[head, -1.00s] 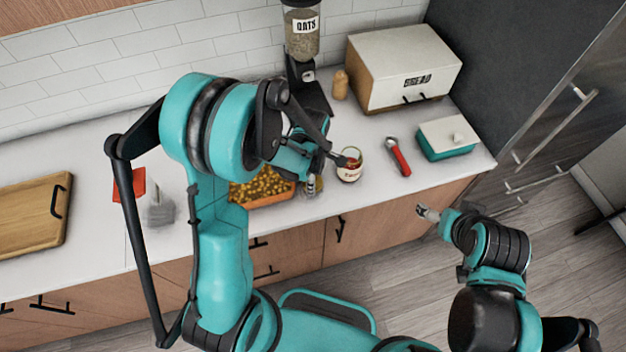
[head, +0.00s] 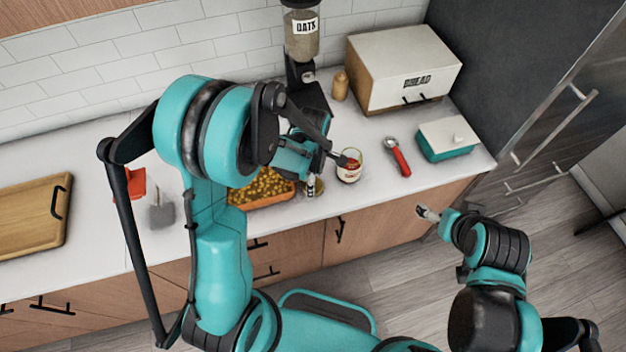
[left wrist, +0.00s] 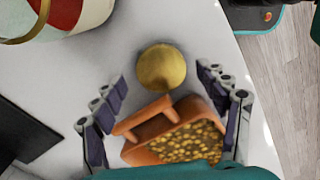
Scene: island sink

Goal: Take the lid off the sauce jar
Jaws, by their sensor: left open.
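A glass jar with red sauce and a white label (head: 349,166) stands upright on the counter, right of my left gripper (head: 325,170). A red and white rounded thing with a gold rim, probably this jar, is cut off at the top left of the left wrist view (left wrist: 70,18). A small jar (head: 316,186) stands beside the orange dish. A round gold top, probably its lid, shows in the left wrist view (left wrist: 162,68), between and beyond my open, empty left fingers. My right gripper (head: 423,212) is off the counter's front edge; its fingers are too small to read.
An orange dish of yellow pieces (head: 262,203) sits below the left gripper. An oats dispenser (head: 301,35), bread box (head: 405,65), red-handled tool (head: 398,158) and teal butter dish (head: 447,140) stand right and behind. A cutting board (head: 30,215) lies left.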

